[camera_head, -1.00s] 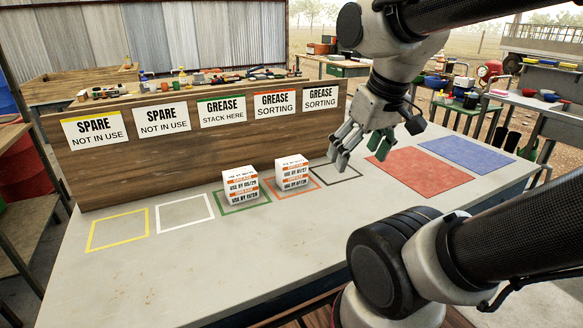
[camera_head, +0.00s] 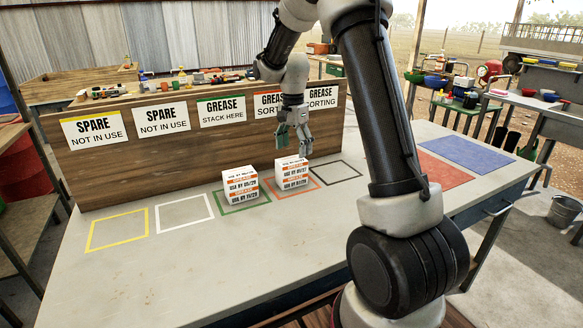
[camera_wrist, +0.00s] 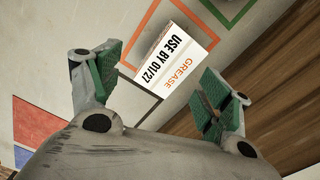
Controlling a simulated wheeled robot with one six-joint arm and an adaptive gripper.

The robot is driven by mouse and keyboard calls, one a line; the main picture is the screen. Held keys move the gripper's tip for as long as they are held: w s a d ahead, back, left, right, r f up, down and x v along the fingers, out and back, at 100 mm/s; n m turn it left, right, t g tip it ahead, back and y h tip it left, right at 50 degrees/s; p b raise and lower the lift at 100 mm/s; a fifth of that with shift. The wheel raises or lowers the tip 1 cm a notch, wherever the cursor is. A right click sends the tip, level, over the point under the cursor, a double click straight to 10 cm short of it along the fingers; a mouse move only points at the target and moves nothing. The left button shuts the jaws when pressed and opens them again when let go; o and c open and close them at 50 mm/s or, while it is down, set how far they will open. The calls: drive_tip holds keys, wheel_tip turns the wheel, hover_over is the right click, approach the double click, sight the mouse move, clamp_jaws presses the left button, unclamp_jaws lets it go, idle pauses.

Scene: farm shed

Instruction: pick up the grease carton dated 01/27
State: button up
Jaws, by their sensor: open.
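The grease carton dated 01/27 (camera_head: 293,169) is white with an orange band, on top of a stack of two in the orange outlined square. In the wrist view its label (camera_wrist: 180,52) reads "USE BY 01/27". The carton below it (camera_head: 294,184) has a date too small to read surely. My gripper (camera_head: 294,143) is open and empty, pointing down just above and behind the stack's top. In the wrist view its green-padded fingers (camera_wrist: 160,82) stand apart, with the carton beyond the gap between them.
Another stack of two grease cartons (camera_head: 240,187) stands close left, in the green square (camera_head: 226,210). The black (camera_head: 336,180), white and yellow squares are empty. A wooden sign board (camera_head: 150,165) rises behind. Red (camera_head: 440,172) and blue mats lie bare at right.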

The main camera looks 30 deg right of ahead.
sight(292, 160)
drive_tip(key=shift+w+r+m, duration=0.5)
drive_tip(key=shift+m, duration=0.4)
drive_tip(key=shift+f+m, duration=0.1)
drive_tip(key=shift+m, duration=0.9)
wheel_tip(292, 160, down, 8)
drive_tip(key=shift+w+r, duration=0.1)
drive_tip(key=shift+r, duration=0.05)
drive_tip(key=c, duration=1.2)
